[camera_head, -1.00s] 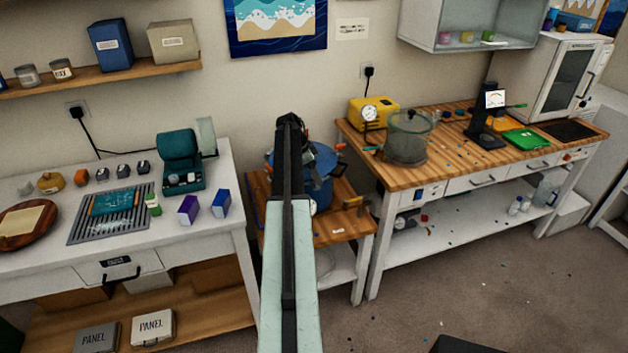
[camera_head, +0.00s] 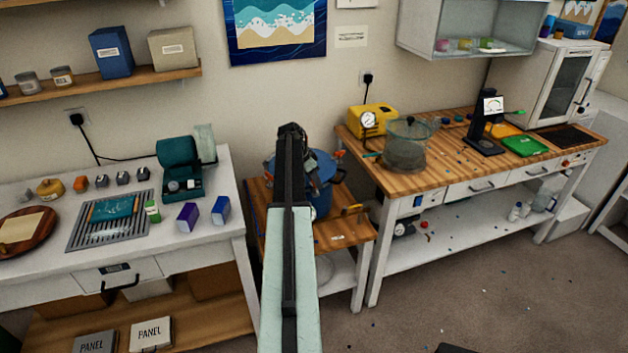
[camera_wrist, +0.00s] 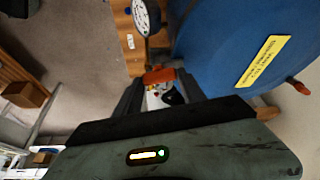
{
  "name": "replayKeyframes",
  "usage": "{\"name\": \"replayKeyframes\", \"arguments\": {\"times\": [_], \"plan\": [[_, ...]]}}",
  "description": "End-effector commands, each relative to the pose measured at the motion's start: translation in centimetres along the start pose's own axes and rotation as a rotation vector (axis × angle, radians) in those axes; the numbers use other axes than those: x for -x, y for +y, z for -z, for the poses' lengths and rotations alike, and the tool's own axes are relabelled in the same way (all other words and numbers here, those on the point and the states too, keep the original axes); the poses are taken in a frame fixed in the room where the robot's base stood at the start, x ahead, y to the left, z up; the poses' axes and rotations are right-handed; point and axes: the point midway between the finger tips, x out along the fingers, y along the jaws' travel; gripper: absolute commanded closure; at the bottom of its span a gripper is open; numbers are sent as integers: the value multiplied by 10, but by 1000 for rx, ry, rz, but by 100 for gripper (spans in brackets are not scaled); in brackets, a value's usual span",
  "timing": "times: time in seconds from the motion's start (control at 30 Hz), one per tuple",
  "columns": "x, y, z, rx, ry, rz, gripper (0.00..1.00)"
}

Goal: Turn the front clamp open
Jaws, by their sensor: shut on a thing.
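A blue pressure pot (camera_head: 322,185) stands on the small wooden side table, partly behind my arm. In the wrist view its blue side (camera_wrist: 225,45) with a yellow label fills the upper right. My gripper (camera_wrist: 160,86) is shut on the orange-red handle of the front clamp (camera_wrist: 159,75), which lies between the fingertips beside the pot. A second orange clamp handle (camera_wrist: 299,87) sticks out from the pot at the right. In the head view my arm hides the fingertips and the front clamp. An orange clamp handle (camera_head: 339,154) shows at the pot's upper right.
A round gauge (camera_wrist: 146,14) is close to the gripper in the wrist view. The side table (camera_head: 335,240) holds a yellow-and-dark item (camera_head: 352,209). A white bench (camera_head: 190,250) stands left, a wooden-topped bench (camera_head: 400,180) right. The floor at front right is mostly clear.

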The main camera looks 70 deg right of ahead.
Motion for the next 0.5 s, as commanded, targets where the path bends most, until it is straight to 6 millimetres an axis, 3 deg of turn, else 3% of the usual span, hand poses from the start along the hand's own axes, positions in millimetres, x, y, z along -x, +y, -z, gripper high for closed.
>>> {"name": "replayKeyframes", "arguments": {"times": [0.5], "plan": [[0, 4, 0, 444, -1, 187, 93]]}}
